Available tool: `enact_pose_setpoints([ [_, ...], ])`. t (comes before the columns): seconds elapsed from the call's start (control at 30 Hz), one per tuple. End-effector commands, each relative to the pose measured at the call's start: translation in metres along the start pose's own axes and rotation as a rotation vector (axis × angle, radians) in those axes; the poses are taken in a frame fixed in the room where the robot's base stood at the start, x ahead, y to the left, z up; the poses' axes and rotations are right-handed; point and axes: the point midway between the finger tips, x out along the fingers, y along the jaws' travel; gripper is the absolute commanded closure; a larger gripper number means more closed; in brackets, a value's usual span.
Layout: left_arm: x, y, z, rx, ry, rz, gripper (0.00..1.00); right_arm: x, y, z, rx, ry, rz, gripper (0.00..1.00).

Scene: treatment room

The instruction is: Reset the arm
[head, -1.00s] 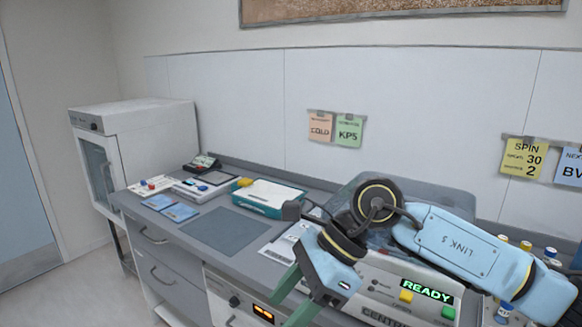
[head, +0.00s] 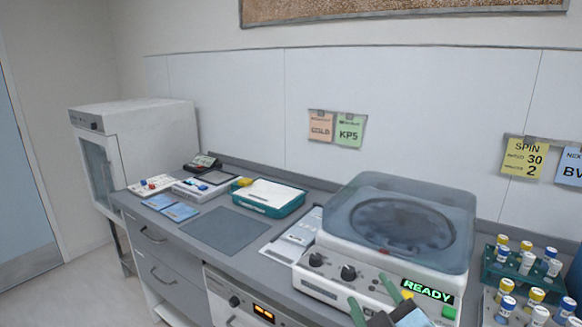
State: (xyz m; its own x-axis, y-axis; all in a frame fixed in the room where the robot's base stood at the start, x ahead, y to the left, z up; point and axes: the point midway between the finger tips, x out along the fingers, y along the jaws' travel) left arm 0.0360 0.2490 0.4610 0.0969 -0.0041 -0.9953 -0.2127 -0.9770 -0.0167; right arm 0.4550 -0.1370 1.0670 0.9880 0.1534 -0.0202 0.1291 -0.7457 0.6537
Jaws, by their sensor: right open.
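My right gripper (head: 372,301) shows at the bottom edge of the head view, low in front of the centrifuge (head: 330,240). Its two green fingers are spread apart with nothing between them. Only the fingers and a bit of the blue and dark wrist show; the rest of the right arm is out of the picture. The gripper overlaps the lower front of the centrifuge in the picture; I cannot tell how far apart they are. The centrifuge's clear lid is down and its display (head: 428,291) reads READY. My left gripper is not in view.
Racks of capped tubes (head: 522,262) stand right of the centrifuge. Left of it are a teal tray (head: 268,205), a grey mat (head: 224,231), blue packets (head: 180,212) and small devices. A white cabinet (head: 150,140) stands at the far left. The mat is bare.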

Motion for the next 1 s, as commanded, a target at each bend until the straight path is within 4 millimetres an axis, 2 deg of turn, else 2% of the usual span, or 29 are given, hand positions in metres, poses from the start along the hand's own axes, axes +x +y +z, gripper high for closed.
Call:
enact_pose_setpoints([
  [0.03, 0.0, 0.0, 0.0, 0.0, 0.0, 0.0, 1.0, -0.017, -0.012, 0.036, 0.087, -0.144, -0.05, 0.48],
  [0.1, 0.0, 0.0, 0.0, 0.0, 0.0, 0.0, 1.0, -0.044, -0.029, 0.078, 0.196, -0.334, -0.117, 0.48],
  [0.2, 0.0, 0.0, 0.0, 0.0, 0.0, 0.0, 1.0, -0.088, -0.052, 0.124, 0.319, -0.568, -0.2, 0.48],
  [0.3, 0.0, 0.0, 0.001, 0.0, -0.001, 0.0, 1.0, -0.131, -0.07, 0.153, 0.409, -0.755, -0.268, 0.48],
  [0.4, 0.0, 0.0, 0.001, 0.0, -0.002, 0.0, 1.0, -0.17, -0.085, 0.172, 0.478, -0.912, -0.326, 0.48],
  [0.6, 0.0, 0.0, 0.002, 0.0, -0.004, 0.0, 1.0, -0.246, -0.106, 0.191, 0.582, -1.184, -0.428, 0.48],
  [0.63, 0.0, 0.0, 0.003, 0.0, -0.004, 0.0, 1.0, -0.252, -0.109, 0.195, 0.59, -1.209, -0.437, 0.48],
  [0.8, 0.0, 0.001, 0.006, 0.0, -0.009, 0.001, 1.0, -0.236, -0.139, 0.229, 0.58, -1.213, -0.443, 0.48],
  [1.0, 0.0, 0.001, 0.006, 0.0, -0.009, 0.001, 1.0, -0.231, -0.181, 0.277, 0.574, -1.235, -0.458, 0.48],
])
